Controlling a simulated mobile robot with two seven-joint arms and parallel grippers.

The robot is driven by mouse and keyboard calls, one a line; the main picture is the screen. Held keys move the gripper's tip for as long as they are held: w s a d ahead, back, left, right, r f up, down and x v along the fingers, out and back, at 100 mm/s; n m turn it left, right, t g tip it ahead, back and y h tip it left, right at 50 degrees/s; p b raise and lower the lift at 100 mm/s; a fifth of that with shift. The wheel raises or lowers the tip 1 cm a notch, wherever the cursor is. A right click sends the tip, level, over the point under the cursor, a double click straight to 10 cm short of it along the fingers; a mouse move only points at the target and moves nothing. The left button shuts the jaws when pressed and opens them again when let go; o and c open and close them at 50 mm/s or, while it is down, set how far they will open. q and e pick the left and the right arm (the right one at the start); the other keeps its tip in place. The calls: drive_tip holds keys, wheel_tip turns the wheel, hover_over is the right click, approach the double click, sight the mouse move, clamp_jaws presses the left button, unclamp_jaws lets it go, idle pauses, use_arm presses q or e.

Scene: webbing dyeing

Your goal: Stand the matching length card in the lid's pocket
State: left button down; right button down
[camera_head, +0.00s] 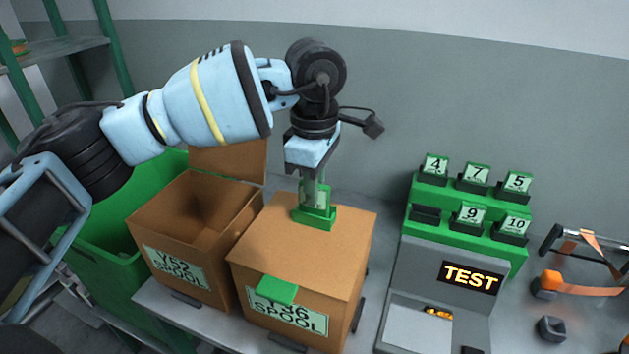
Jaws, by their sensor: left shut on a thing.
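My left gripper (313,186) points straight down over the closed box (330,265) and is shut on a green-edged length card (321,194). The card is upright, its lower end at the green pocket (314,219) on the box lid. Whether it rests on the pocket's floor cannot be told. The card's number is hidden by the fingers. The box's front label (300,320) reads SPOOL, its upper line partly covered by a green tab (277,290). The green card rack (425,197) holds cards 4, 7, 5, 9 and 10; its lower left slot (425,214) is empty. My right gripper is out of view.
An open box (190,235) labelled Y52 SPOOL stands close on the left, beside a green bin (100,235). A grey machine (440,270) showing TEST stands right, below the rack. Orange webbing (590,291) lies among dark fixtures at far right.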

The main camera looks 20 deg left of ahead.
use_arm(q)
drive_tip(key=c, duration=1.4)
unclamp_jaws()
drive_tip(key=shift+o, duration=0.2)
drive_tip(key=shift+r, duration=3.9)
